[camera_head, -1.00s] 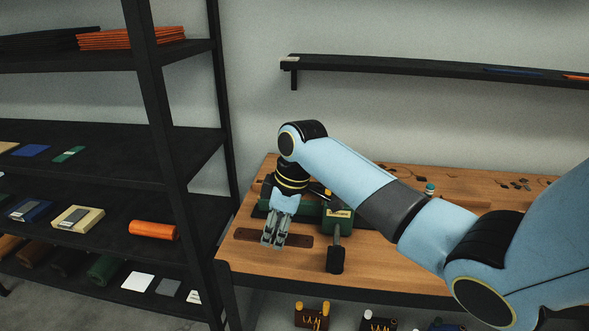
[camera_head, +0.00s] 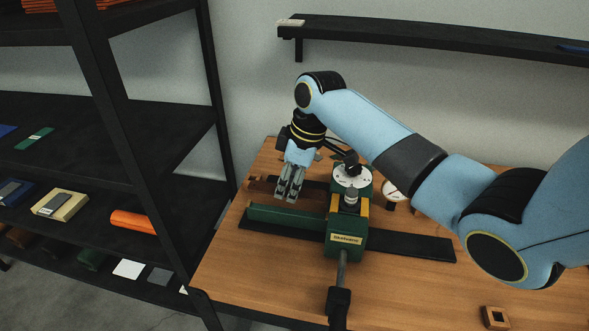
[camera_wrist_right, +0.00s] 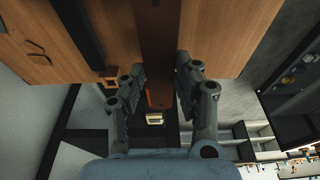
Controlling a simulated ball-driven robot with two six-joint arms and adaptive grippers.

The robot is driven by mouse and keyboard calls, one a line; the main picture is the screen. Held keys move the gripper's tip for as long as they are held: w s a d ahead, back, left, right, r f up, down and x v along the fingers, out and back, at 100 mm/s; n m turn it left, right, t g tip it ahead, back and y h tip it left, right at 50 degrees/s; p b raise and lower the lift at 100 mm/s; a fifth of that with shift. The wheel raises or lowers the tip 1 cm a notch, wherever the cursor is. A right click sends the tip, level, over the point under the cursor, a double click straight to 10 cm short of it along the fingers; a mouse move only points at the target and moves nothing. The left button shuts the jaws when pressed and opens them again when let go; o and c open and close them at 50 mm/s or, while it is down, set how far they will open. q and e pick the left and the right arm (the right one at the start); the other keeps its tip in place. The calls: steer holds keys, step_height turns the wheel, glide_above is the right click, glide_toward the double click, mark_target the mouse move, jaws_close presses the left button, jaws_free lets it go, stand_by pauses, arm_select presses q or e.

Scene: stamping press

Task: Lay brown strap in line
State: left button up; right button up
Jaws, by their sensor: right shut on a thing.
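The brown strap (camera_head: 262,186) shows behind the green rail of the press, running left to right past my right fingers. My right gripper (camera_head: 290,196) points down with its fingers around the strap and is shut on it. In the right wrist view the strap (camera_wrist_right: 157,45) runs lengthwise between the two fingers (camera_wrist_right: 160,88). The green stamping press (camera_head: 347,225), with a white dial on top and a front lever, stands just right of the gripper. The fingers partly hide the strap, and its right end is unclear. My left gripper is out of view.
A long black strip (camera_head: 415,245) runs under the press. A small wooden block (camera_head: 495,318) lies at the bench's front right. A dark shelf rack (camera_head: 170,165) with goods stands left, and a wall shelf (camera_head: 430,38) hangs behind.

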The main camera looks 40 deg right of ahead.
steer(key=shift+d, duration=0.1)
steer(key=shift+r, duration=0.1)
steer(key=shift+p, duration=0.55)
step_height(320, 180, down, 4)
steer(key=shift+r+b, duration=0.2)
steer(key=shift+b, duration=0.85)
arm_select(q)
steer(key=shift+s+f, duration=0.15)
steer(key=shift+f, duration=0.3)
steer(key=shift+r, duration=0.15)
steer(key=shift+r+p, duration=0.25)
steer(key=shift+p, duration=0.2)
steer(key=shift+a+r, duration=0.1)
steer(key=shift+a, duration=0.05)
